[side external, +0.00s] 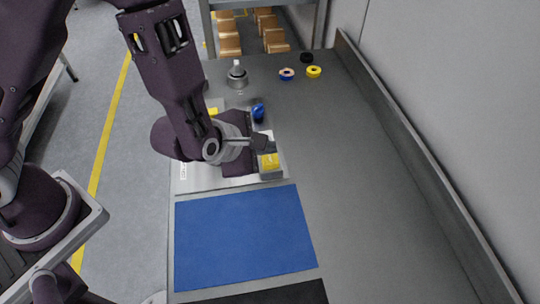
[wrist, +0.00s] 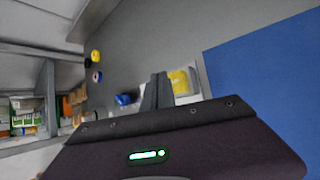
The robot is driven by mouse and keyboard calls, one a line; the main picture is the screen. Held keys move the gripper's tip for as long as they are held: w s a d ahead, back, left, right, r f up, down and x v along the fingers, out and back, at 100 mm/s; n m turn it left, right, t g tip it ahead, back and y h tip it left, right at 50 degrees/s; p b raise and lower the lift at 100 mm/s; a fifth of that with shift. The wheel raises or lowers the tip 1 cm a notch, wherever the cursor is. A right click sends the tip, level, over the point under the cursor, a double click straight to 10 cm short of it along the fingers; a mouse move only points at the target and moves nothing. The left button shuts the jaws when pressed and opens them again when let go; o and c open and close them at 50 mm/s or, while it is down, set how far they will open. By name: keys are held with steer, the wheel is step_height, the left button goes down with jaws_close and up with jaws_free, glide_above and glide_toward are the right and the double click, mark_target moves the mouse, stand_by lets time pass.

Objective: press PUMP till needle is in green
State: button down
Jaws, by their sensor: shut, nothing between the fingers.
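My gripper (side external: 264,145) is shut with nothing in it, its fingertips close to a yellow-topped block (side external: 269,161) on the right edge of the light panel (side external: 205,178). I cannot tell whether they touch it. In the wrist view the closed fingers (wrist: 158,88) appear just left of the yellow top (wrist: 180,81). No PUMP label is readable. A blue knob (side external: 258,113) stands behind the gripper; it also shows in the wrist view (wrist: 124,99). Another yellow patch (side external: 212,112) lies partly behind my arm. No gauge needle or green zone can be made out.
A blue mat (side external: 245,240) lies in front of the panel. A grey container with a white top (side external: 237,77) and several tape-like rings, one yellow (side external: 314,71), stand at the back. The bench's right side is clear up to a raised edge (side external: 420,170).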

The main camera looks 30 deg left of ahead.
mark_target(266, 160)
steer(key=shift+r, duration=0.1)
steer(key=shift+r, duration=2.45)
